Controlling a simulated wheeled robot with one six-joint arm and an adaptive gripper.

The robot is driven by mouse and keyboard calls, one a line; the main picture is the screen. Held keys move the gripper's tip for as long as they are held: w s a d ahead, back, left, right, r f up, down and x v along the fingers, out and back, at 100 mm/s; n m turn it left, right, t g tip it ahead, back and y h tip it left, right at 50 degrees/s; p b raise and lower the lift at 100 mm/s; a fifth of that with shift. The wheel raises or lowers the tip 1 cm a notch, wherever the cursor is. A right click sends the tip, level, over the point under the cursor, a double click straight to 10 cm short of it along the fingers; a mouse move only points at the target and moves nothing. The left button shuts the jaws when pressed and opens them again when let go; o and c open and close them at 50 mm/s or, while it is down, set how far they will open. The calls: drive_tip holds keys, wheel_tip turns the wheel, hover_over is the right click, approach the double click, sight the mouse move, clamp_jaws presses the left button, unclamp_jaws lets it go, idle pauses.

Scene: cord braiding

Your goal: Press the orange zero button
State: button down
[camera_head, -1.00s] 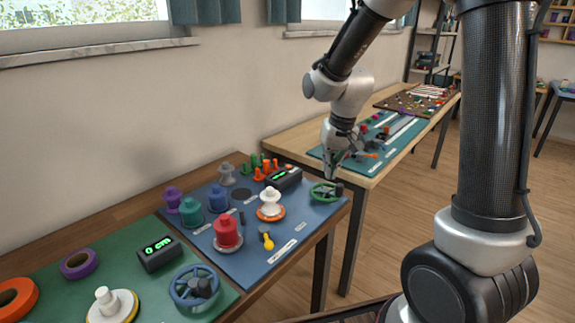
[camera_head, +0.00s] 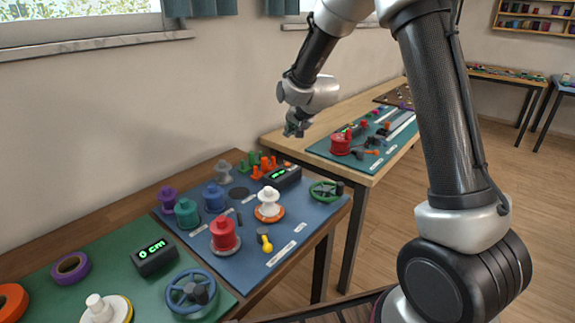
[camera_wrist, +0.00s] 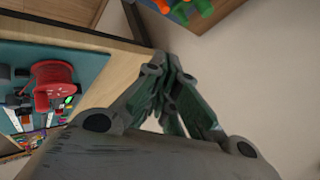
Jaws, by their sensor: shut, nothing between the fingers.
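My gripper (camera_head: 292,131) is shut and empty. In the head view it hangs in the air near the wall, at the left end of the wooden table, left of the teal mat (camera_head: 325,158). In the wrist view its fingers (camera_wrist: 168,68) meet over the table edge. A red spool (camera_head: 340,145) stands on the teal mat; it also shows in the wrist view (camera_wrist: 55,85), beside a small lit display (camera_wrist: 69,100). A dark counter with green digits (camera_head: 283,177) stands on the blue mat, another (camera_head: 154,257) on the green mat. I cannot make out the orange zero button surely.
The blue mat (camera_head: 285,230) holds several spools, orange and green pegs (camera_head: 262,165), a white spool (camera_head: 268,202) and a green handwheel (camera_head: 326,191). A blue handwheel (camera_head: 191,291) is on the green mat. The wall is close behind; the air around my gripper is clear.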

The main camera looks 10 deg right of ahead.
drive_tip(key=shift+f, duration=0.15)
drive_tip(key=shift+f, duration=4.3)
drive_tip(key=shift+f, duration=0.1)
drive_tip(key=shift+f, duration=0.3)
drive_tip(key=shift+f, duration=0.35)
drive_tip(key=shift+r, duration=0.8)
drive_tip(key=shift+r, duration=2.5)
